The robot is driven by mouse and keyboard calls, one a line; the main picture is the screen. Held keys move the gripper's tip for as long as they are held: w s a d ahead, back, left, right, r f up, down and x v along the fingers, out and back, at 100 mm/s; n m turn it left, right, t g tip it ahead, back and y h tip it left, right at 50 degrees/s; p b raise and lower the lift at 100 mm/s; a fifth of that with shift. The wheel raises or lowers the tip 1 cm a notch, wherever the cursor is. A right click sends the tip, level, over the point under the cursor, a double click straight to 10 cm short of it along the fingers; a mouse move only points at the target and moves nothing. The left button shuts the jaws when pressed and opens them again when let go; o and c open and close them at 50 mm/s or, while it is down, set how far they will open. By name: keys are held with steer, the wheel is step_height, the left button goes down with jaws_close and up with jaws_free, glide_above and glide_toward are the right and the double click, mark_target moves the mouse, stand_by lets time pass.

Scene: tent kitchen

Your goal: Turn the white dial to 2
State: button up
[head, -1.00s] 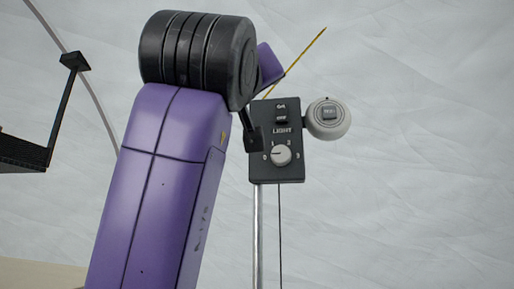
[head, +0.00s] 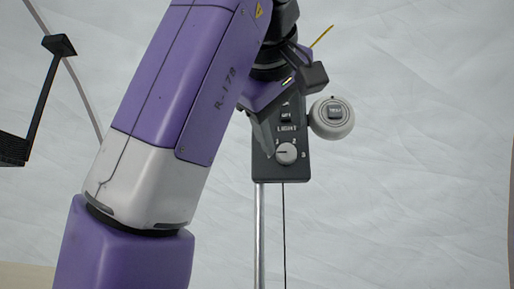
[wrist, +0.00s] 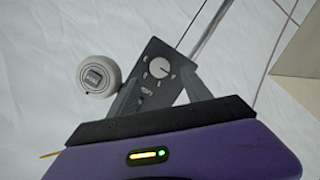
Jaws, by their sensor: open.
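The white dial (head: 286,154) is a round knob low on a dark grey control box (head: 296,172) marked LIGHT. Its dark pointer mark faces left in the head view, toward the 0 side. The dial also shows in the wrist view (wrist: 159,67). My gripper (wrist: 162,74) is open and empty, its two grey fingers spread on either side of the dial's direction. In the head view one finger (head: 263,132) overlaps the box's left edge, just up and left of the dial. The gap in depth between fingertips and dial is hard to tell.
A round white fixture (head: 332,118) with a grey button sticks out from the box's right side. A dark switch (head: 286,118) sits above the dial. A thin metal pole (head: 259,235) holds the box, with a cable beside it. Pale tent fabric lies behind.

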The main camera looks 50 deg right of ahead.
mark_target(288, 152)
steer(key=shift+p+x, duration=0.75)
steer(key=shift+x, duration=2)
jaws_close()
